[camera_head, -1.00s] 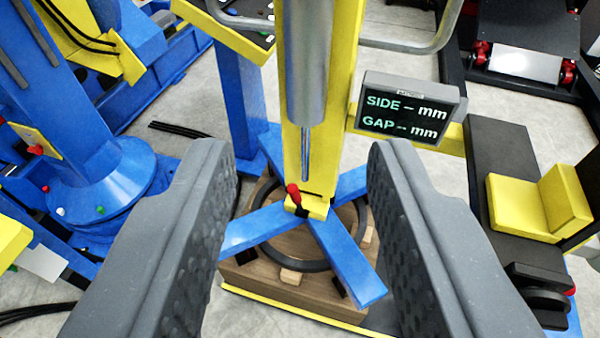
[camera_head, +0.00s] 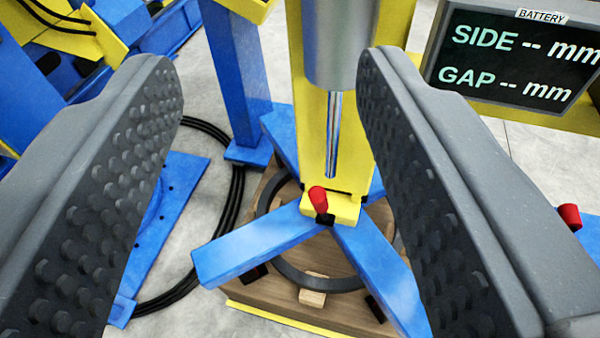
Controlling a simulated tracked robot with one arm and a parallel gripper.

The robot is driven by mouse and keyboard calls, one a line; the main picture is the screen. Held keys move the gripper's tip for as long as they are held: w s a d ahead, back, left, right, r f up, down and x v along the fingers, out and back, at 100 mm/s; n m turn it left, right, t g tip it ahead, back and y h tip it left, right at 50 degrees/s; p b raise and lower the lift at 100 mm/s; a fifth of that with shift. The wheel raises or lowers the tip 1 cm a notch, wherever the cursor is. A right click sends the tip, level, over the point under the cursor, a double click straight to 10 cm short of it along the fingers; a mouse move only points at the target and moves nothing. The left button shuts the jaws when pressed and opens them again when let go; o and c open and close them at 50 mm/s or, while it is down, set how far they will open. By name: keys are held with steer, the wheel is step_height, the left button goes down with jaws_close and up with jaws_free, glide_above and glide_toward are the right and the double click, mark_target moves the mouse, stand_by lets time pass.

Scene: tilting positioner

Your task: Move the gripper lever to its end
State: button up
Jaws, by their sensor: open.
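A small lever with a red knob (camera_head: 318,198) stands on a yellow block (camera_head: 340,209) at the foot of the yellow upright. It tilts slightly to the left, and its black base shows just below. My gripper (camera_head: 265,90) is open, with its two grey studded fingers wide apart at left and right. The red knob lies between the fingers in the picture, farther off and lower down, and nothing is between the fingers. Blue arms (camera_head: 262,243) spread out from the yellow block over a dark ring (camera_head: 290,272).
A grey metal cylinder with a thin rod (camera_head: 334,135) hangs in front of the yellow upright. A display (camera_head: 520,60) reading SIDE and GAP stands at upper right. A blue post (camera_head: 237,85) and black cables (camera_head: 240,185) are at left. A wooden base (camera_head: 262,296) lies under the ring.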

mark_target(319, 208)
steer(key=w+d+f+t+h+b, duration=0.15)
steer(key=w+f, duration=0.25)
steer(key=f, duration=1.5)
steer(key=w+f+h+b, duration=0.2)
steer(key=w+f, duration=0.1)
steer(key=f, duration=1.5)
steer(key=shift+m+y, duration=0.3)
steer(key=shift+y, duration=0.05)
steer(key=w, duration=0.4)
steer(key=w+d+b, duration=0.1)
steer(key=w, duration=0.3)
steer(key=w+b, duration=0.1)
steer(key=w, duration=0.3)
steer(key=shift+w+d, duration=0.2)
steer(key=shift+w, duration=0.05)
